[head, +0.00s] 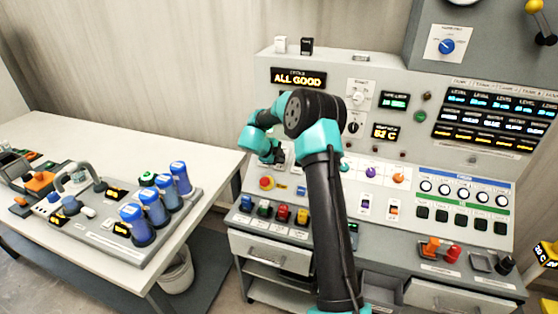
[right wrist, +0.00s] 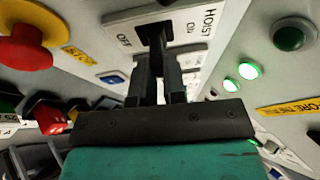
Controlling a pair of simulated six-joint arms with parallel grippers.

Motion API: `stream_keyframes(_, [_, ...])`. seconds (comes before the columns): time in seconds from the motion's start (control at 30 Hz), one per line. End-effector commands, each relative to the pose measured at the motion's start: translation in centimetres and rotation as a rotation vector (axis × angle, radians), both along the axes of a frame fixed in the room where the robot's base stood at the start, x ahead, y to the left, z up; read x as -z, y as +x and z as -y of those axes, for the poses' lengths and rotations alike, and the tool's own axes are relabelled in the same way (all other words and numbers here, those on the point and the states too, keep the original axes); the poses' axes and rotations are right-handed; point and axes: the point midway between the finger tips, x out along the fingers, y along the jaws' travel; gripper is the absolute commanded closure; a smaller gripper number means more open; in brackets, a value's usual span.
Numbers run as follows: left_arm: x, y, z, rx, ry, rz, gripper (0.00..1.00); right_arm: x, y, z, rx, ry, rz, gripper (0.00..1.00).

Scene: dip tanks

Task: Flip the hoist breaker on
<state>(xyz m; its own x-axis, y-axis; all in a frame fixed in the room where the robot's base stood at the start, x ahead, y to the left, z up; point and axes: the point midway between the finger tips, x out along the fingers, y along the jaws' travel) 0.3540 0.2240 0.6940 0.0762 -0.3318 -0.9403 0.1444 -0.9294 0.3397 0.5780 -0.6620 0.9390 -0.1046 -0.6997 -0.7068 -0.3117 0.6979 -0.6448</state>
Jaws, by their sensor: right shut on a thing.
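The hoist breaker shows in the right wrist view as a black lever (right wrist: 155,34) in a dark slot on a pale plate, with "HOIST" and "ON" lettered to its right and "OFF" to its left. My right gripper (right wrist: 160,68) is shut on this lever, its dark fingers right at the slot. In the head view my right gripper (head: 278,157) is at the left part of the console, above the red stop button, and my arm hides the breaker there. I cannot tell which way the lever is thrown. My left gripper is not in view.
A red stop button (head: 265,182) on a yellow ring sits close below the gripper; it also shows in the wrist view (right wrist: 25,47). A display (head: 298,79) reads "ALL GOOD". Coloured switches (head: 282,213) line the ledge. A side table (head: 30,128) holds blue canisters (head: 152,206).

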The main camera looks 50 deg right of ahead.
Motion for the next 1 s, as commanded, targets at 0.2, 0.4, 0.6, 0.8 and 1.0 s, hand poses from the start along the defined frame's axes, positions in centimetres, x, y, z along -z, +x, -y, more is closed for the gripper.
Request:
stream_keyframes(0.2, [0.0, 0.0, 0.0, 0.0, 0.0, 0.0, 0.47, -0.5, 0.3, 0.8, 0.005, 0.172, -0.074, 1.0])
stream_keyframes(0.4, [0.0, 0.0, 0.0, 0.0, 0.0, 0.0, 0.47, -0.8, 0.6, 1.4, 0.003, 0.317, -0.139, 1.0])
stream_keyframes(0.6, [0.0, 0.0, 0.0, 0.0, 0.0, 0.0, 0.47, -0.9, 0.8, 1.7, 0.001, 0.421, -0.187, 1.0])
stream_keyframes(0.8, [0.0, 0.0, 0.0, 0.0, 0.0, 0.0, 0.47, -1.0, 0.8, 1.9, 0.001, 0.472, -0.212, 1.0])
stream_keyframes(1.0, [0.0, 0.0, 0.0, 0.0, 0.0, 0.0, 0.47, -1.0, 0.8, 2.0, 0.0, 0.483, -0.218, 1.0])
